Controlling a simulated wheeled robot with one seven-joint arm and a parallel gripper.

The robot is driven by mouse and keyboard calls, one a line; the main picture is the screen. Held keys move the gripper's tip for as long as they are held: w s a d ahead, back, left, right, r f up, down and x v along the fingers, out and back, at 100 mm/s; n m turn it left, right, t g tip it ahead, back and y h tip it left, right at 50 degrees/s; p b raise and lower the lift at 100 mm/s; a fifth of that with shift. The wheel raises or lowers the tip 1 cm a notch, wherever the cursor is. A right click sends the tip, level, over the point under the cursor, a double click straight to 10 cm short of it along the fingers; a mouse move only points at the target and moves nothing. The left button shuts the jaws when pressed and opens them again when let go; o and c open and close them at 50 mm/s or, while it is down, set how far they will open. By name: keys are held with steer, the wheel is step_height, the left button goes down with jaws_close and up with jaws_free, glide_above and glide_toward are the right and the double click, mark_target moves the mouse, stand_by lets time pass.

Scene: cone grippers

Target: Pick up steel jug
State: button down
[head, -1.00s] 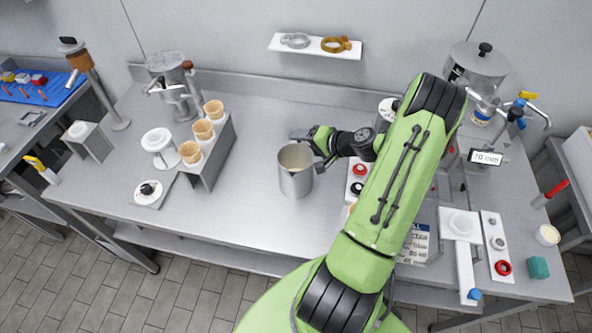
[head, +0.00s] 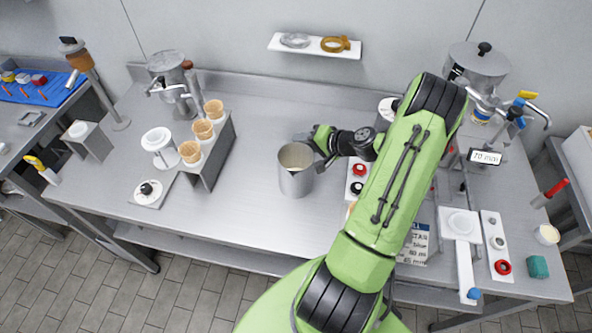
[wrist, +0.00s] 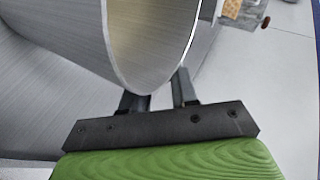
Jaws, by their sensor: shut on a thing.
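The steel jug (head: 296,180) is upright near the middle of the steel table in the head view, with its open mouth up and something pale inside. My gripper (head: 318,152) reaches it from the right, at the jug's upper right side by the rim. In the wrist view the jug's wall and rim (wrist: 150,60) fill the upper left. The two fingers of my gripper (wrist: 160,90) are close together there, at the jug's near edge, shut on it. The exact contact is partly hidden, and I cannot tell whether the base touches the table.
A stand with several cones (head: 208,150) is left of the jug. A small white panel with red and black knobs (head: 359,172) is close on the right, partly behind my arm. The table (head: 255,225) is clear in front of the jug.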

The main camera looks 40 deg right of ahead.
steer(key=shift+s+f, duration=0.15)
steer(key=shift+f, duration=0.15)
steer(key=shift+a, duration=0.1)
stand_by(0.4)
